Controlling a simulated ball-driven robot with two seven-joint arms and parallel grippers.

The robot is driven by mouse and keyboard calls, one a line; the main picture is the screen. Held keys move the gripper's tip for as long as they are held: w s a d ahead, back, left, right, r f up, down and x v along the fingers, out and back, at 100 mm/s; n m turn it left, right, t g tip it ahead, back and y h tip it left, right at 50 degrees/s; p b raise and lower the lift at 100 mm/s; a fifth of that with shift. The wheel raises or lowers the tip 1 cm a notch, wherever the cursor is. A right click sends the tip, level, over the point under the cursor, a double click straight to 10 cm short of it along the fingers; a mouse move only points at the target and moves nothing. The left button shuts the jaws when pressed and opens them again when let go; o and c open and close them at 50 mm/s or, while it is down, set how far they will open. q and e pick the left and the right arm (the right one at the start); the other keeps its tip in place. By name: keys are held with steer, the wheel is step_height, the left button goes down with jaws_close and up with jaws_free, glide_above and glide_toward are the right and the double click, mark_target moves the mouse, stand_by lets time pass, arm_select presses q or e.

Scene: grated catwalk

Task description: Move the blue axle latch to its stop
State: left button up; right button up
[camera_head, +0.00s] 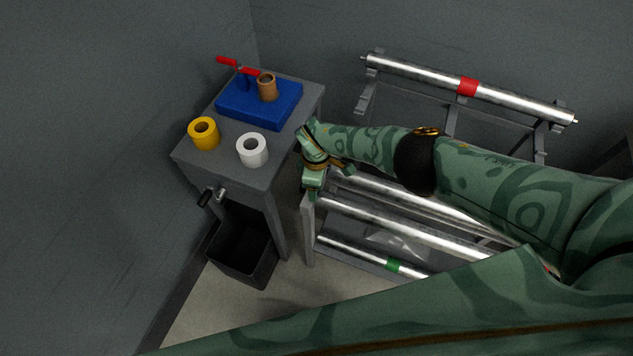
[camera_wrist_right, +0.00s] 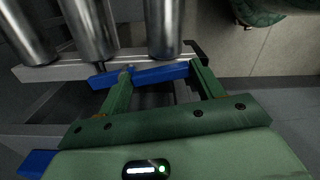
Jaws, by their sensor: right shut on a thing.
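The blue axle latch (camera_wrist_right: 158,76) is a flat bar in the right wrist view, lying along the end rail of the roller frame, just below the ends of the metal rollers. My right gripper (camera_wrist_right: 163,73) has its fingers on the latch, one near each end, and is shut on it. In the head view my right gripper (camera_head: 312,180) is at the left end of the lower roller rack (camera_head: 308,235), and it hides the latch there. The stop cannot be made out clearly; a dark piece (camera_wrist_right: 196,48) sits at the rail's right end. My left gripper is out of view.
A grey stand (camera_head: 235,168) left of the rack carries a blue block (camera_head: 280,112), copper ring (camera_head: 267,88), yellow roll (camera_head: 204,134) and white roll (camera_head: 252,150). A black bin (camera_head: 243,255) is below. A red-banded roller (camera_head: 430,78) lies behind.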

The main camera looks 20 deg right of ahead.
steer(key=shift+w+a+m, duration=0.1)
steer(key=shift+a+m, duration=0.2)
steer(key=shift+m, duration=0.3)
steer(key=shift+w+a+m, duration=0.1)
steer(key=shift+a+m, duration=0.05)
steer(key=shift+m, duration=0.35)
steer(key=o, duration=1)
step_height(320, 180, up, 16)
steer(key=p, duration=1.3)
steer(key=shift+r+p, duration=0.2)
steer(key=shift+p, duration=0.15)
steer(key=shift+w, duration=0.1)
